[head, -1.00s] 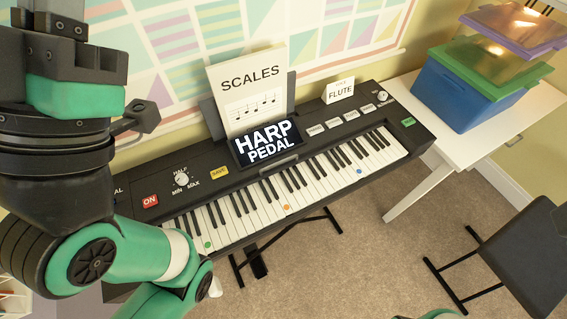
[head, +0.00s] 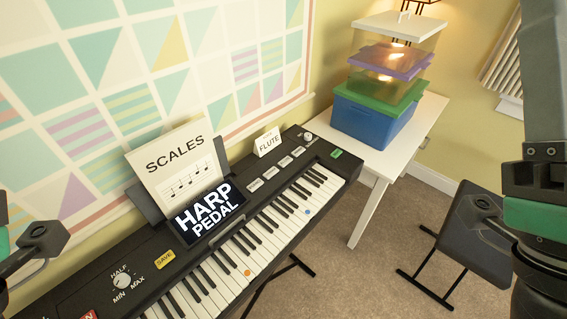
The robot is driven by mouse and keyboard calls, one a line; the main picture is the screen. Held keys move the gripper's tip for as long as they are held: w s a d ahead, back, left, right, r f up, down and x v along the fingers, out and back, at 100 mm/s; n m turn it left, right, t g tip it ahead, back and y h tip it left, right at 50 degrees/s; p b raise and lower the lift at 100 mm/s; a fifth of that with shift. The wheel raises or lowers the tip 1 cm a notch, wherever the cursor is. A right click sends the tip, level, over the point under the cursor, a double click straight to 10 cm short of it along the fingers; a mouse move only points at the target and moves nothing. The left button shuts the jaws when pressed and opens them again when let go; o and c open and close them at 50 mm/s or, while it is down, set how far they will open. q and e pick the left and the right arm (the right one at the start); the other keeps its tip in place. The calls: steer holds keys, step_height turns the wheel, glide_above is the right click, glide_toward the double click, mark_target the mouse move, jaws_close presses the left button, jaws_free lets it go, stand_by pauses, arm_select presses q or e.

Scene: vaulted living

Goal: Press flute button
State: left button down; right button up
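The black keyboard (head: 150,272) runs from the lower left to the middle of the head view. A row of several pale buttons, one of them here (head: 270,174), lies on its right part; their labels are too small to read. A white card reading FLUTE (head: 268,142) stands behind this row. The keyboard's screen (head: 208,212) reads HARP PEDAL. Parts of my arms show at the left and right edges, apart from the button row.
A SCALES booklet (head: 176,165) stands behind the screen. A volume-like knob (head: 308,136) and a green button (head: 336,154) sit at the keyboard's right end. A white table (head: 412,130) holds stacked bins (head: 372,118). A dark stool (head: 465,235) stands at right. Carpet is clear between.

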stand_by(0.4)
jaws_close()
stand_by(1.6)
